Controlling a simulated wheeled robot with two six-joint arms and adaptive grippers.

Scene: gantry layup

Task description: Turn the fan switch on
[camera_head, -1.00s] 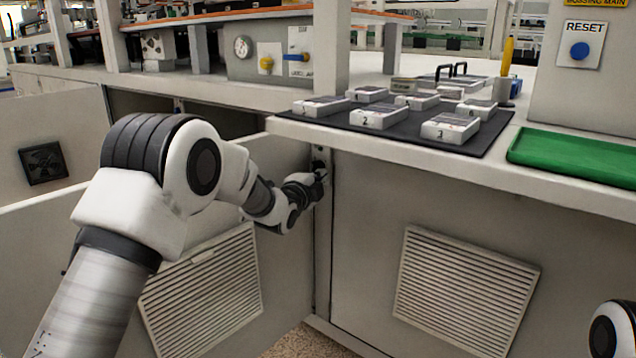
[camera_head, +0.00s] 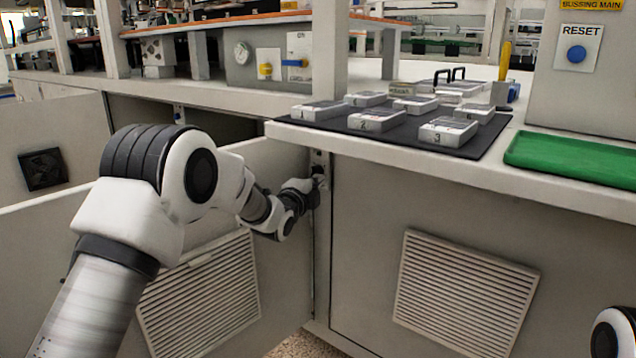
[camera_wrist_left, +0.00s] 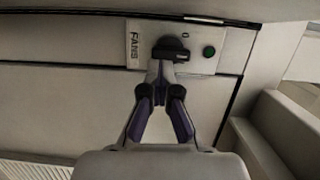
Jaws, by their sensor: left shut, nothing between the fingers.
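The fan switch (camera_wrist_left: 171,49) is a black rotary knob on a pale plate (camera_wrist_left: 134,46) marked FANS in the left wrist view, with a round green button or lamp (camera_wrist_left: 209,52) beside it. My left gripper (camera_wrist_left: 160,68) is shut and empty, its fingertips right at the knob's near side; I cannot tell whether they touch it. In the head view my left gripper (camera_head: 316,182) is at the narrow panel below the bench edge, and the arm and gripper hide most of the switch. My right gripper is out of view.
An open cabinet door (camera_head: 283,175) with a vent stands beside my left arm. A closed vented panel (camera_head: 380,210) is to the right. Above, the bench holds a dark mat (camera_head: 400,133) with several numbered boxes and a green tray (camera_head: 570,158).

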